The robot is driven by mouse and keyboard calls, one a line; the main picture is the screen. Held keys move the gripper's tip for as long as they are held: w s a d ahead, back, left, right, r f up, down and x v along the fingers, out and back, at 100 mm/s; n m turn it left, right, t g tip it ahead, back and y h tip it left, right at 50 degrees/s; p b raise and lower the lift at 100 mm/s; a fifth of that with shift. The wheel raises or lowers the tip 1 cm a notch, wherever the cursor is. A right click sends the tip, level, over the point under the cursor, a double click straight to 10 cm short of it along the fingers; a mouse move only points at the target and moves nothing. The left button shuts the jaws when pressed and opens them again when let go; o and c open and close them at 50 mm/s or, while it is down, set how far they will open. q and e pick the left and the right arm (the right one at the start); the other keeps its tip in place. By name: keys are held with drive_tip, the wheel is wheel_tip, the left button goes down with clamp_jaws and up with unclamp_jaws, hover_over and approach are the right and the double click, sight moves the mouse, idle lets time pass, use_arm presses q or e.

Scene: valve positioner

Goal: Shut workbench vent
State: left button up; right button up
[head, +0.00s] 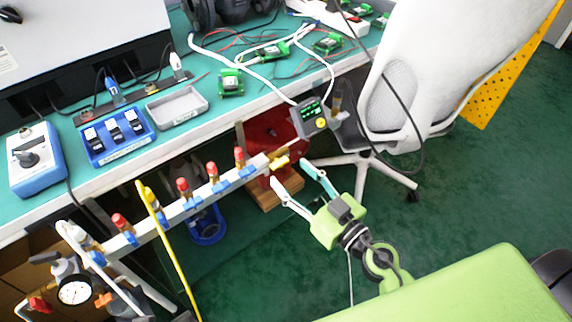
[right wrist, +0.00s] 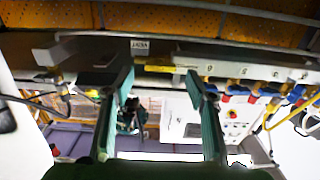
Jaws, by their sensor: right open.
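A small yellow lever (head: 279,162) sits at the right end of the pale manifold rail (head: 172,213), below the bench's front edge. My left gripper is not in view.
Several red-capped valves (head: 213,171) line the rail. A yellow hose (head: 166,232) hangs across it. A pressure gauge (head: 75,290) is at lower left. A white chair (head: 425,75) stands at right.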

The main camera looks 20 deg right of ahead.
sight(281, 165)
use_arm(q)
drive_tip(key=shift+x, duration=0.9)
use_arm(e)
drive_tip(key=shift+x, duration=1.5)
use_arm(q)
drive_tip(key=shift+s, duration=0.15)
use_arm(e)
drive_tip(key=c, duration=1.1)
